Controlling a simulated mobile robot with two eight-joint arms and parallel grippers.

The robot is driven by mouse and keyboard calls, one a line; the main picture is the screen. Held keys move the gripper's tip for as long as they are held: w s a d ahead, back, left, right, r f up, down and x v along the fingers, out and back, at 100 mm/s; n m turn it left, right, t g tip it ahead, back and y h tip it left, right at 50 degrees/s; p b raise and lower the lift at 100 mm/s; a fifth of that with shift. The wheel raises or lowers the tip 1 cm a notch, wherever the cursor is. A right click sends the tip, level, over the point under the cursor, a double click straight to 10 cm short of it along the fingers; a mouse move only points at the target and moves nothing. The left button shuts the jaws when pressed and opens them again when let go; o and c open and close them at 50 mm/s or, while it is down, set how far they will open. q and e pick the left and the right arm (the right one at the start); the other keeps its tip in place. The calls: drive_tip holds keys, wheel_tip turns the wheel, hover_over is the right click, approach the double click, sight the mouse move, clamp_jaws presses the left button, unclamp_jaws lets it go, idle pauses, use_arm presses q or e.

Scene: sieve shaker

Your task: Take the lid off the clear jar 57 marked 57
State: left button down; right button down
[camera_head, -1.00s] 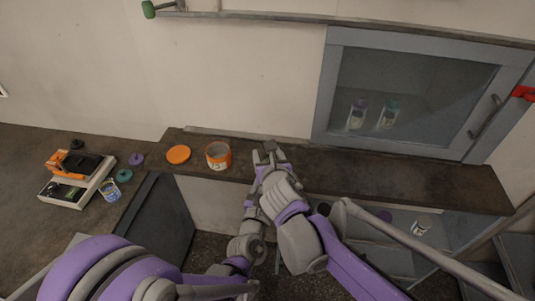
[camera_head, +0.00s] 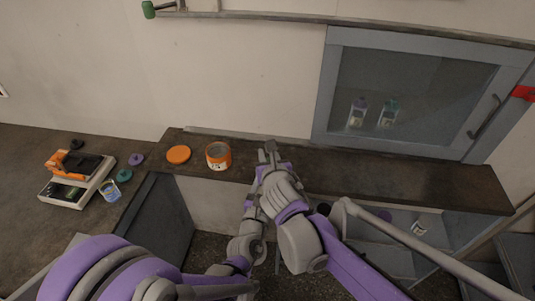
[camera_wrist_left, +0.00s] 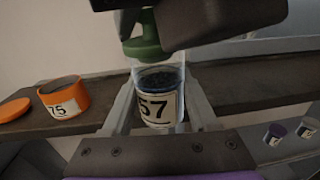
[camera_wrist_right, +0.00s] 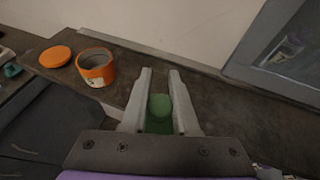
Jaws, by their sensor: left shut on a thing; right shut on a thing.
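The clear jar 57 (camera_wrist_left: 155,112), with a "57" label and dark contents, is upright between the fingers of my left gripper (camera_wrist_left: 158,105), which is shut on it. A green lid (camera_wrist_left: 143,38) is above the jar's mouth in the left wrist view, slightly left of it; it looks raised off the rim. My right gripper (camera_wrist_right: 160,78) is shut on the lid, which also shows between its fingers in the right wrist view (camera_wrist_right: 159,108).
An open orange jar (camera_head: 218,157) and its orange lid (camera_head: 178,154) are on the dark counter (camera_head: 340,178), left of my grippers. A glass-fronted cabinet (camera_head: 485,55) stands behind right. A scale (camera_head: 75,180) and several lids are on the left bench.

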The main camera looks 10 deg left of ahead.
use_arm(q)
drive_tip(key=shift+d, duration=0.1)
use_arm(e)
drive_tip(key=shift+a+r, duration=0.1)
drive_tip(key=shift+r, duration=0.05)
drive_tip(key=shift+r, duration=0.95)
drive_tip(key=shift+r, duration=0.1)
